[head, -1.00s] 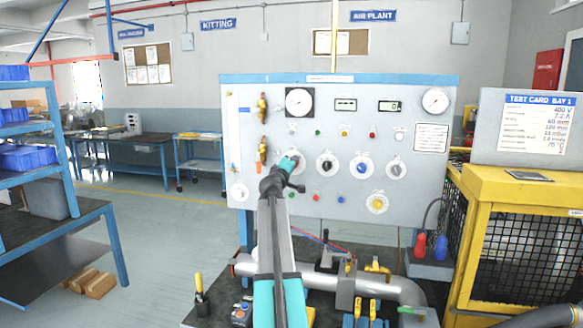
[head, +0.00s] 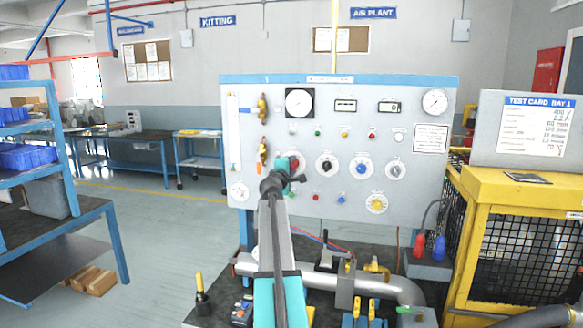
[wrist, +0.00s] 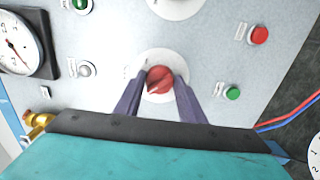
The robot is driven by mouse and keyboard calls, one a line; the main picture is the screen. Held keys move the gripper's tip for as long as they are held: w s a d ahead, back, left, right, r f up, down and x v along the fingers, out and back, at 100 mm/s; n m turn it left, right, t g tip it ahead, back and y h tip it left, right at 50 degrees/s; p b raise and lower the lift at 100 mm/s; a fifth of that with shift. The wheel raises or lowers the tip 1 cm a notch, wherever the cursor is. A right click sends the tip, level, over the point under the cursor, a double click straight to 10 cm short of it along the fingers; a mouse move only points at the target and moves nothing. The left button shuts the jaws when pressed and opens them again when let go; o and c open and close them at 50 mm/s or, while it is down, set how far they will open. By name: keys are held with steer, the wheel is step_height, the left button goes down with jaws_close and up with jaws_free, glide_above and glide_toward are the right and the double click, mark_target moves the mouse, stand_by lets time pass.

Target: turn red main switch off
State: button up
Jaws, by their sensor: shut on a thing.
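The red main switch (wrist: 160,79) is a round red knob on a white dial plate in the light grey panel (head: 410,200). In the wrist view the two dark purple fingers of my gripper (wrist: 160,84) are on either side of the knob, touching it. The gripper is shut on it. The knob's ridge looks tilted in the wrist view. In the head view my gripper (head: 289,165) reaches the panel at the left end of the dial row, and my arm and gripper mostly hide the switch.
More dials stand to the right, including a black one (head: 326,163) and a blue one (head: 361,167). A green button (wrist: 233,93) and a red button (wrist: 259,35) are near the fingers. Grey piping (head: 395,287) runs below the panel.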

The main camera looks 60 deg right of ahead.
steer(key=o, duration=1)
steer(key=shift+o, duration=0.2)
steer(key=b+v, duration=0.3)
steer(key=v, duration=1.1)
stand_by(0.3)
